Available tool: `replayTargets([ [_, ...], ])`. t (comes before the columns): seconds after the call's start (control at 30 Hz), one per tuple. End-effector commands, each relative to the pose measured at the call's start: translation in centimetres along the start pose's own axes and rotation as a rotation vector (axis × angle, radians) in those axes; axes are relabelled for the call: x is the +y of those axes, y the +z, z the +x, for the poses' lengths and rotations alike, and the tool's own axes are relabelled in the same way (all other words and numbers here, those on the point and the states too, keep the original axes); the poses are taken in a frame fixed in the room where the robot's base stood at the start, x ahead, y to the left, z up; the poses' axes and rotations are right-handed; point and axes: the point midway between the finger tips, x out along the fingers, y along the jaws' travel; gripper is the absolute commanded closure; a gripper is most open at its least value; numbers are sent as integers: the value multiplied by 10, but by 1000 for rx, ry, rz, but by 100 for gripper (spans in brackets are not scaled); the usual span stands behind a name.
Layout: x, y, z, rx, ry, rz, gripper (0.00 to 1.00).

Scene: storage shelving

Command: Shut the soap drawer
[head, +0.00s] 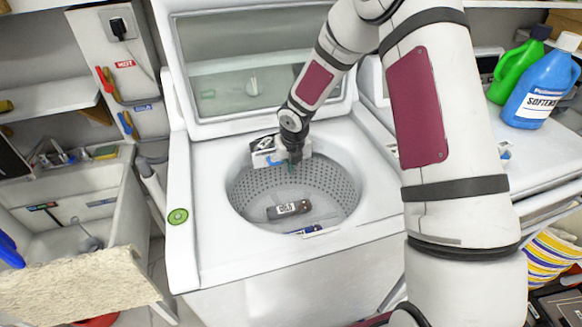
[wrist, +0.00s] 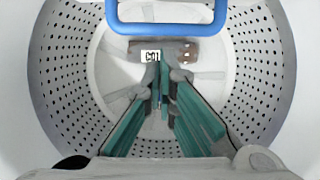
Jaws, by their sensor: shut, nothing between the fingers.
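The soap drawer (head: 264,158) is a small white box with a blue handle at the back rim of the washing machine's round opening. It appears to stick out over the drum, partly hidden by my wrist. The blue handle (wrist: 167,27) shows at the top of the wrist view, beyond my fingertips. My gripper (head: 291,168) hangs above the drum, close to the drawer's right side in the head view. In the wrist view, its green fingers (wrist: 160,82) are shut together and hold nothing. I cannot tell whether they touch the drawer.
The perforated drum (head: 250,190) lies below, with a dark panel with a small display (head: 289,209) in it. The raised lid (head: 255,70) stands behind. A sink (head: 75,205) is at left; green (head: 518,68) and blue bottles (head: 543,90) stand at right.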

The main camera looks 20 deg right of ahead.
Motion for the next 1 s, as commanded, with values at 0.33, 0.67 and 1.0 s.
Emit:
replayTargets([
  [0.33,0,7,4,1,0,1,100],
  [0.67,0,19,10,0,1,1,100],
  [1.0,0,33,13,4,0,0,100],
])
